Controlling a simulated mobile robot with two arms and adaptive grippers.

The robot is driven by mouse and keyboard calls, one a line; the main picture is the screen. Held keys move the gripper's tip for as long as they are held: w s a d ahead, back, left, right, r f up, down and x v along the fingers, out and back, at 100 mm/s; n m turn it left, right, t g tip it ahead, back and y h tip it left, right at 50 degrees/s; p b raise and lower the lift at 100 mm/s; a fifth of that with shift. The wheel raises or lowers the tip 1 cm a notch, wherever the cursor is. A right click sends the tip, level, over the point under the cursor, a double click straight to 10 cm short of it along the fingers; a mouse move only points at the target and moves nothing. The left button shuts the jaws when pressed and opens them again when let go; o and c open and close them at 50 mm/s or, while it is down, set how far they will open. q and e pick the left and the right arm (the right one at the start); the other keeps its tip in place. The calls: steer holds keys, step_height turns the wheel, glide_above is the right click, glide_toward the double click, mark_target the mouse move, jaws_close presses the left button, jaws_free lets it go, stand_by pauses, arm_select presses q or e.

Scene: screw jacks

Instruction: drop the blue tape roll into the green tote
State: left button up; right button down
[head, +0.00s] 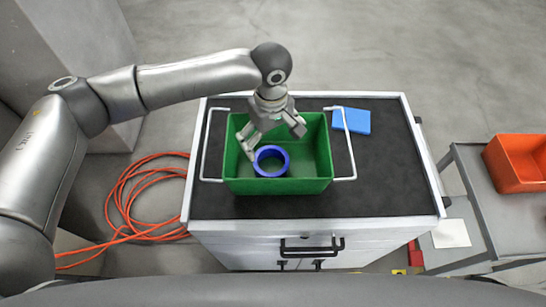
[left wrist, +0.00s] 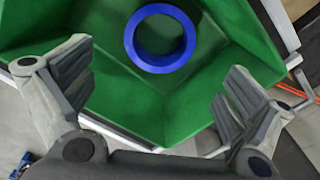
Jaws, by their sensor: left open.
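The blue tape roll (head: 272,161) is a ring inside the green tote (head: 310,186), left of the tote's middle and close to its front wall. In the left wrist view the roll (left wrist: 160,66) appears against the green floor of the tote (left wrist: 100,88). My left gripper (head: 270,140) hangs over the tote just behind the roll. It is open, and its fingers (left wrist: 150,95) are spread wide with nothing between them. The roll is apart from both fingers in the wrist view. My right gripper is not in view.
The tote has white handles at both sides and stands on a dark-topped cabinet (head: 390,180). A blue block (head: 352,121) lies right of the tote. An orange bin (head: 518,163) is on a grey cart (head: 465,185) at right. Orange cable (head: 135,190) coils on the floor at left.

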arm_select(q)
step_height(320, 180, up, 11)
stand_by(0.3)
stand_by(0.5)
